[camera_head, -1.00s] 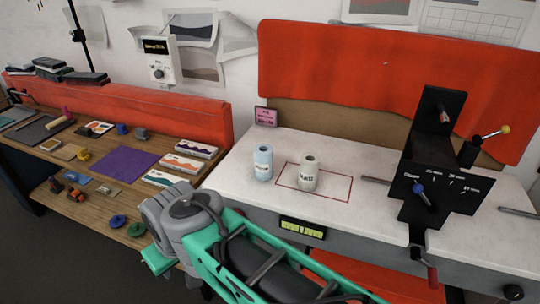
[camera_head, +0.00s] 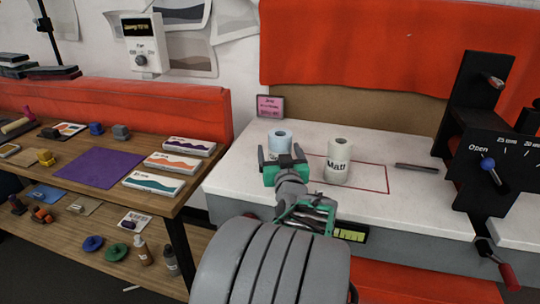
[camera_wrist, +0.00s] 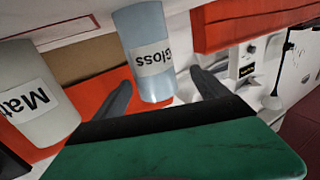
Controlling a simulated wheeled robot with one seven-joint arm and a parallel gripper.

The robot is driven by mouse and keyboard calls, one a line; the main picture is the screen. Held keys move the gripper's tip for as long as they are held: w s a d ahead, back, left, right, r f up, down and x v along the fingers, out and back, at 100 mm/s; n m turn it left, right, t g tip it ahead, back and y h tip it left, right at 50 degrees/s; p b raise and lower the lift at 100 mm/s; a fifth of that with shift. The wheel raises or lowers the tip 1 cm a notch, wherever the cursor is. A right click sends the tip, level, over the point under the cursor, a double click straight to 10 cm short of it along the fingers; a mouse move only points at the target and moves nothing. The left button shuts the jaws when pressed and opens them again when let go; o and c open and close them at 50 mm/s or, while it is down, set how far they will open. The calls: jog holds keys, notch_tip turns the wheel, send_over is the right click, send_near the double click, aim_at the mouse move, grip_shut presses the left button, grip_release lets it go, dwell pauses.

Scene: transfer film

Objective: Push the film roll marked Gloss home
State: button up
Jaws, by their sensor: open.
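The light blue film roll marked Gloss (camera_head: 280,140) stands on the white bench, left of the cream roll marked Matt (camera_head: 339,163). My gripper (camera_head: 281,158) is open in front of the Gloss roll and hides its lower part. In the wrist view the Gloss roll (camera_wrist: 154,83) appears upside down, between the two open fingers (camera_wrist: 163,95), with its label facing me. I cannot tell whether the fingers touch it. The Matt roll also shows at the left of the wrist view (camera_wrist: 38,112). The black press (camera_head: 500,165) has a rod (camera_head: 416,168) pointing left.
A red outline (camera_head: 388,180) on the bench surrounds the Matt roll. A pink sign (camera_head: 270,106) stands at the back left. The wooden table (camera_head: 60,185) at left holds cards and small tools. The bench between Matt and the rod is clear.

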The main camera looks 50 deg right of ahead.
jog(key=shift+d+r, duration=0.15)
jog(key=shift+d, duration=0.05)
jog(key=x, duration=0.3)
jog(key=p+x, duration=0.1)
jog(key=x, duration=0.3)
jog(key=shift+d, duration=0.4)
grip_shut()
dwell(0.3)
